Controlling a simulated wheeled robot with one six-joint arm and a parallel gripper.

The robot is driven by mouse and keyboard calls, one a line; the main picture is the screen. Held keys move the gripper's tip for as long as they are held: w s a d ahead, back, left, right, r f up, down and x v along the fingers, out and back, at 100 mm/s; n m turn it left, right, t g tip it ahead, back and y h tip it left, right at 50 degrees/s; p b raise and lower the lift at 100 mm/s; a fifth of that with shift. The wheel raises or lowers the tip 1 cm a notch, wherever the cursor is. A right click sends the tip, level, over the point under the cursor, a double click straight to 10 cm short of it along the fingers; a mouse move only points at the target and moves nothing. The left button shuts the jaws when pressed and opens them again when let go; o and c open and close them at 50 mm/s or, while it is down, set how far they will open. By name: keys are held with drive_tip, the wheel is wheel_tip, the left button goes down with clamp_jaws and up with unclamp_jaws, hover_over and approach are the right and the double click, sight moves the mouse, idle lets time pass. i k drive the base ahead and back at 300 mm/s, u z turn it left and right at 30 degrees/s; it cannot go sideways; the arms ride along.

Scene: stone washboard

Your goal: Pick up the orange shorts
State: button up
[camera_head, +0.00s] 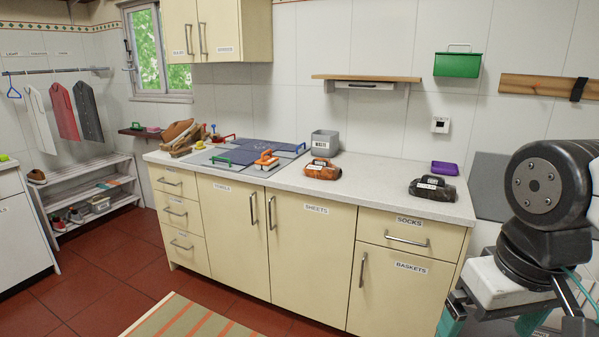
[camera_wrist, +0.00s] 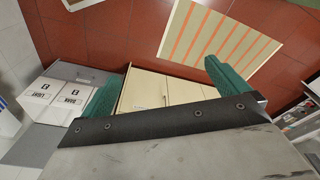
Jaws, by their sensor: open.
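A folded orange and dark patterned bundle (camera_head: 322,172) with a white label sits on the countertop (camera_head: 375,180), right of the sink area; it looks like the orange shorts. The label's text is too small to read. My gripper shows in the wrist view (camera_wrist: 163,88) with its two green fingers wide apart and nothing between them. In the head view my gripper is at the lower right, partly cut off, beside the counter's right end and well apart from the bundle. The bundle does not show in the wrist view.
A dark folded bundle (camera_head: 420,193) lies at the counter's right, near a purple tray (camera_head: 445,168). A grey bin (camera_head: 325,143) stands behind the orange bundle. An orange-handled item (camera_head: 267,160) lies to its left. A wooden shelf (camera_head: 366,78) hangs above. Counter between the bundles is clear.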

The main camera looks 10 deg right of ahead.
sight(322, 168)
drive_tip(key=z, duration=0.1)
drive_tip(key=i, duration=2.25)
drive_tip(key=u, duration=0.2)
